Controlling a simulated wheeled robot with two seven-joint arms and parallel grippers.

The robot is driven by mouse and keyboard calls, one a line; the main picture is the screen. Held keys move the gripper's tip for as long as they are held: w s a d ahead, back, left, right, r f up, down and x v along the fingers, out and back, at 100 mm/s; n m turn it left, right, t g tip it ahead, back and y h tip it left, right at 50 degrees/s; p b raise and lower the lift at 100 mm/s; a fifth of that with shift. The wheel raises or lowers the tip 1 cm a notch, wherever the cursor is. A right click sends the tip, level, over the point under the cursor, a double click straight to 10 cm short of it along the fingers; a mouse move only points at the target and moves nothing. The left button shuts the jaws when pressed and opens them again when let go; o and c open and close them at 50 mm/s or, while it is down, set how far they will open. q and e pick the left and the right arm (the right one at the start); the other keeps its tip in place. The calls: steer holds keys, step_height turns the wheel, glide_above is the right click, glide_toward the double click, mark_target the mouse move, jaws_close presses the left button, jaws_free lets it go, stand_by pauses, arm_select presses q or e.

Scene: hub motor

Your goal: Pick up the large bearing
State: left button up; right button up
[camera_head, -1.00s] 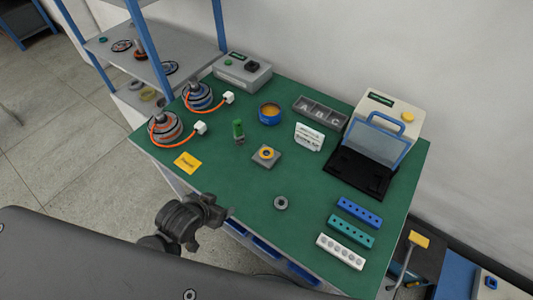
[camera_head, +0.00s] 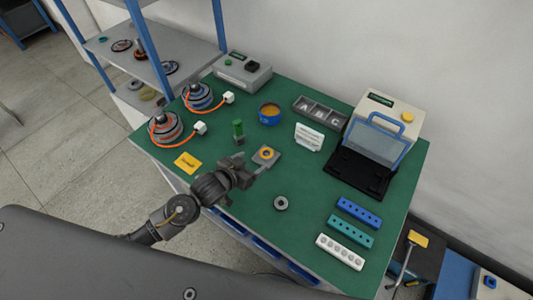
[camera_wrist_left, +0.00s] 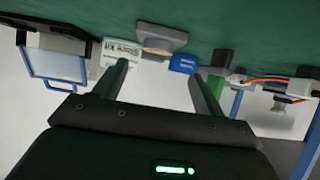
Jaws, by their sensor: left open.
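A small dark grey ring (camera_head: 281,203), which looks like the bearing, lies flat on the green table (camera_head: 235,160) near its front edge. The ring is not seen in that view. My right gripper is not in view.
A grey square plate with a yellow ring (camera_head: 266,154) lies just beyond my left gripper. Blue (camera_head: 359,212), teal (camera_head: 351,231) and white (camera_head: 340,251) blocks stand right of the bearing. Table between is clear.

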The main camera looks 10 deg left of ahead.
mark_target(266, 154)
arm_select(q)
steer(key=shift+x, duration=1.15)
steer(key=shift+w+d, duration=0.1)
steer(key=shift+p+x, duration=0.85)
steer(key=shift+x, duration=1.55)
steer(key=shift+d+f, duration=0.1)
steer(key=shift+d, duration=0.05)
steer(key=shift+c, duration=0.3)
steer(key=c, duration=1.1)
steer(key=shift+o, duration=0.2)
